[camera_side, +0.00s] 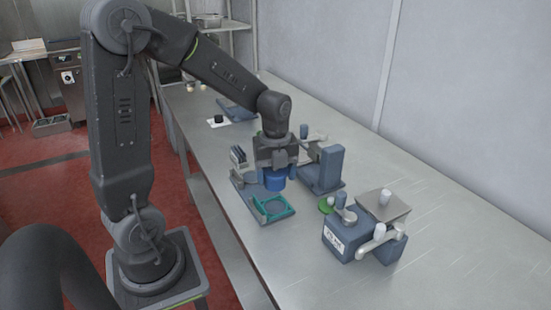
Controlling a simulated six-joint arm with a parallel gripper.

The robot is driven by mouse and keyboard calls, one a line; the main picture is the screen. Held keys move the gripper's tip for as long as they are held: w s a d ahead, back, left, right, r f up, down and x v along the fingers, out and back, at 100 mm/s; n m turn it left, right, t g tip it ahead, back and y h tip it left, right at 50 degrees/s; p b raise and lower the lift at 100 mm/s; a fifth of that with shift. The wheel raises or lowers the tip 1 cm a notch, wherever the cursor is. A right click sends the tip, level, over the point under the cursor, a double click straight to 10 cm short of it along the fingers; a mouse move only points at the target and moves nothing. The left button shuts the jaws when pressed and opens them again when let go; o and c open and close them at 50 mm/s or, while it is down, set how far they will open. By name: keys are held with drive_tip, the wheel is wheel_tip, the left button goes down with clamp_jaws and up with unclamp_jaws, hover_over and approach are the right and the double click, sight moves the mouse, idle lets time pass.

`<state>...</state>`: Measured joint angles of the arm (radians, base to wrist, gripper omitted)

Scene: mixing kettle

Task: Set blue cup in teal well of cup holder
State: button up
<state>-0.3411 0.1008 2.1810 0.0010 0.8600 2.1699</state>
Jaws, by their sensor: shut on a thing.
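A blue cup (275,183) is held upright in my gripper (276,168), whose jaws are shut on it. The fingers hide the upper part of the cup. The cup holder (243,190) is a grey-blue base on the steel table. Its teal well (272,208) is a square teal frame with a round recess at the near end of the base. In the picture the cup is just above and behind the teal well. I cannot tell the exact height of the cup over the holder.
A blue-grey upright stand (331,167) is close to the right of my gripper. Another blue-grey base (238,111) lies farther back. The table front right is clear.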

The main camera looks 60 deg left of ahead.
drive_tip(key=shift+f, duration=2.9)
drive_tip(key=shift+f, duration=0.1)
